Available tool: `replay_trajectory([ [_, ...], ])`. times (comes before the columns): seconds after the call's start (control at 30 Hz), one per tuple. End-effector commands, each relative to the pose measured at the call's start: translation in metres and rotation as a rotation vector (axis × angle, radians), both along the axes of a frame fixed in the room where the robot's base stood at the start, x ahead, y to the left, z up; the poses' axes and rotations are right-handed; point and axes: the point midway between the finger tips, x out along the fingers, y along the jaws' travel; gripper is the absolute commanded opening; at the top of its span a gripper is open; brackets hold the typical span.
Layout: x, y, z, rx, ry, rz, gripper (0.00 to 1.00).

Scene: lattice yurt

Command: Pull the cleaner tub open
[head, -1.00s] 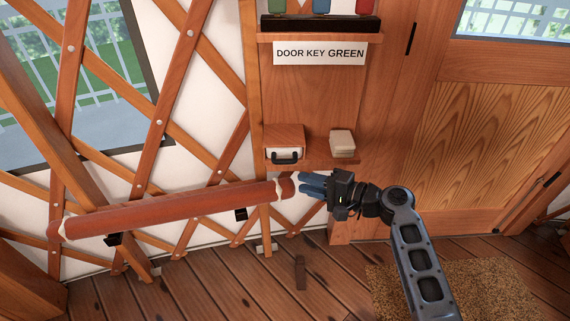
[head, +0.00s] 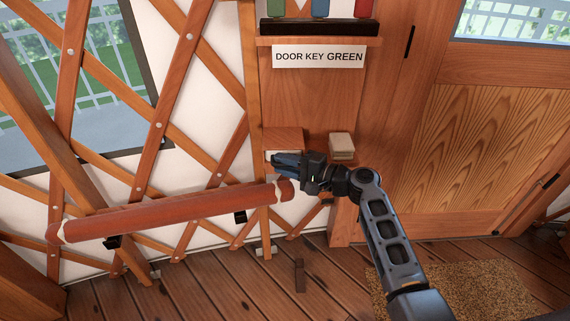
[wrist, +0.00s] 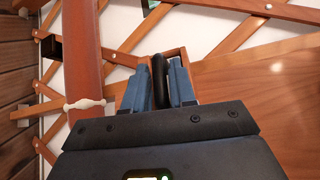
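The tub is a small wooden box (head: 284,138) with a pale front, on a low shelf of the wooden panel. In the head view my gripper (head: 274,161) is at its front and hides most of that front and its black handle. The wrist view shows the dark handle (wrist: 158,78) between my two blue fingers, one on each side. The fingers are apart, with a narrow gap seen beside the handle, so I see no firm grip. Part of the box's wooden edge (wrist: 182,54) shows behind the fingers. The tub looks closed.
A pale stacked block (head: 341,146) sits right of the tub on the same shelf. A long red-brown roll (head: 170,213) lies against the lattice, close below and left of my gripper. A "DOOR KEY GREEN" sign (head: 318,57) hangs above. Floor at front is mostly clear.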

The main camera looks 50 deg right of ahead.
Motion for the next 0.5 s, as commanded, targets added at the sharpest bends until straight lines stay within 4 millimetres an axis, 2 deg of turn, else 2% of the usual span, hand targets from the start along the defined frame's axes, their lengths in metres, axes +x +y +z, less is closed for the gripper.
replay_trajectory([
  [0.13,0.0,0.0001,0.0,0.0,0.0,0.0,0.25],
  [0.4,-0.0003,0.0002,-0.0001,0.0,0.0,0.0,0.0],
  [0.5,-0.0004,0.0002,-0.0002,0.0,0.001,0.0,0.0],
])
